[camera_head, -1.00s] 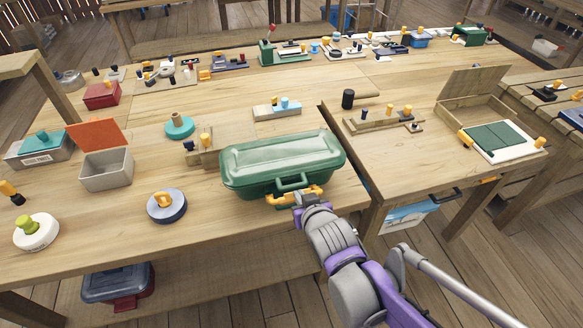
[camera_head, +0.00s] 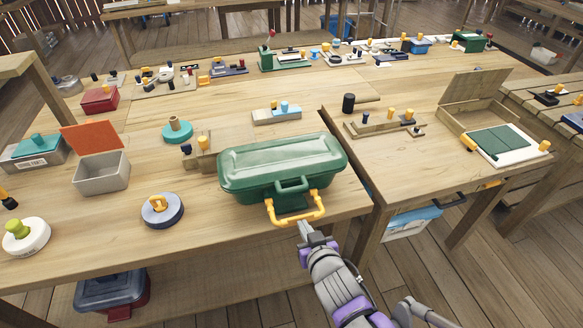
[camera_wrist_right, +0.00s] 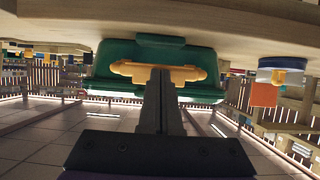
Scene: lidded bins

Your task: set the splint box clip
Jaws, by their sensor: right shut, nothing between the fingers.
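The green box (camera_head: 282,170) stands at the near edge of the table with its lid down. Its yellow clip (camera_head: 319,208) is a U-shaped bar on the front, below the green handle (camera_head: 291,185), and sticks out toward me. My right gripper (camera_head: 303,228) is just below and in front of the clip's bar, its fingers together and empty. In the right wrist view the shut fingers (camera_wrist_right: 160,76) overlap the middle of the clip (camera_wrist_right: 127,68). I cannot tell whether they touch it. My left gripper is not in view.
A grey open box with an orange lid (camera_head: 101,172) and a blue round piece with a yellow knob (camera_head: 162,210) stand to the left. A wooden fixture (camera_head: 204,153) is close behind the green box's left end. The table between is bare.

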